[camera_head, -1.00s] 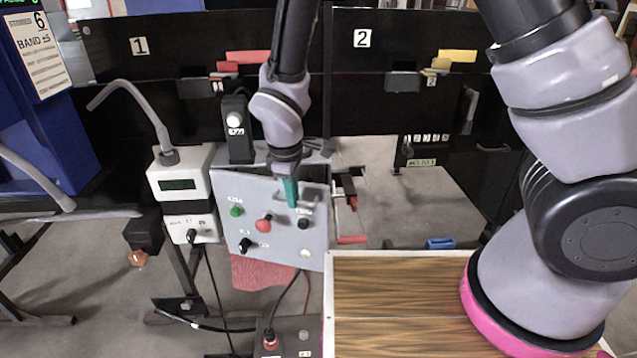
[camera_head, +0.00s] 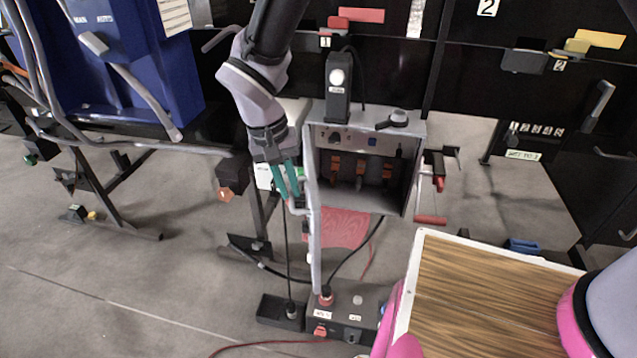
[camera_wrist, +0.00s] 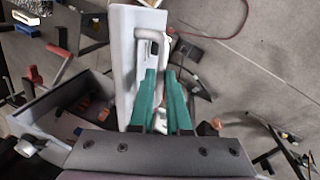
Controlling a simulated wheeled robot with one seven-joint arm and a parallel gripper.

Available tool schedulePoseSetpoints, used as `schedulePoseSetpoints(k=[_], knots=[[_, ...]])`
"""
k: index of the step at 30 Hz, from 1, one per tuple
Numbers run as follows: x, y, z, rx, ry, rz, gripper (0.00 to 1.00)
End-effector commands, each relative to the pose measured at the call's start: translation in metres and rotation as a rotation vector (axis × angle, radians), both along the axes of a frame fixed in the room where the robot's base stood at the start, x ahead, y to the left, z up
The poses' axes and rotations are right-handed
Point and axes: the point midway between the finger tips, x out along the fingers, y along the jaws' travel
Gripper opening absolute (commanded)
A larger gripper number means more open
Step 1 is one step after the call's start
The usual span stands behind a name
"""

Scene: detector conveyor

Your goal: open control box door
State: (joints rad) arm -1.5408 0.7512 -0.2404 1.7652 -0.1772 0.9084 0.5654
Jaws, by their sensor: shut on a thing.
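The control box (camera_head: 417,160) stands at the middle of the head view with its front open. Its grey door (camera_head: 314,230) is swung out to the left and appears nearly edge-on. Inside the box I see several orange-brown parts (camera_head: 361,168). The teal fingers of my gripper (camera_head: 293,196) are shut on the door handle (camera_head: 299,209) at the door's outer face. In the wrist view the door (camera_wrist: 122,60) stands upright left of my gripper (camera_wrist: 160,75), and the pale handle (camera_wrist: 164,42) runs to its fingertips. The exact grip on the handle is partly hidden by the fingers.
A black device (camera_head: 338,90) stands on the box. A wood-topped table (camera_head: 490,295) is at lower right. A dark pedal-like unit (camera_head: 345,310) sits on the floor under the door. A blue cabinet (camera_head: 130,75) stands at left, with bare floor before it.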

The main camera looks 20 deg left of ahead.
Motion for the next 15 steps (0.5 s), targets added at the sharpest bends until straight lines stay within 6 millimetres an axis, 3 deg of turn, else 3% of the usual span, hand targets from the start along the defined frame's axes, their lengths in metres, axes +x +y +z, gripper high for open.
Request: schedulePoseSetpoints(k=[6, 15], knots=[[-0.007, 0.031, -0.001, 0.001, 0.0, -0.124, 0.0], [-0.01, 0.051, 0.0, 0.001, 0.0, -0.207, 0.0]])
